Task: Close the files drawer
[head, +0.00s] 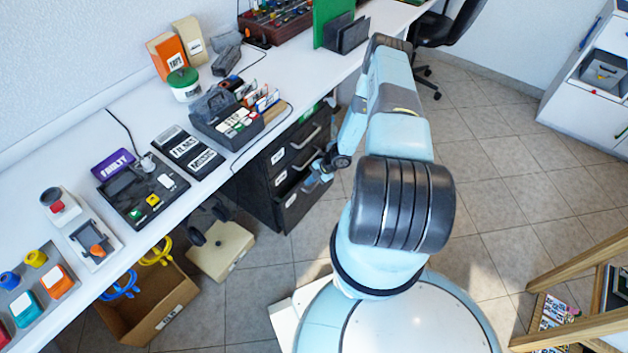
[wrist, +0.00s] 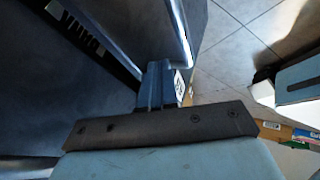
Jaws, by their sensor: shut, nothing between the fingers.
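A dark drawer cabinet (head: 262,190) stands under the white desk, with several drawers that have metal bar handles and small white labels. The labels are too small to read in the head view, so I cannot tell which is the files drawer. My gripper (head: 318,172) is at the cabinet's front, by the lower handles. In the wrist view my gripper (wrist: 160,85) is shut and empty, its fingers close to a dark drawer front (wrist: 90,75) with a label (wrist: 78,27) and a metal handle (wrist: 181,35). I cannot tell whether the fingers touch it, or how far any drawer is out.
The desk (head: 110,235) carries boxes, a tray of files and control devices. A wooden frame (head: 575,290) stands lower right.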

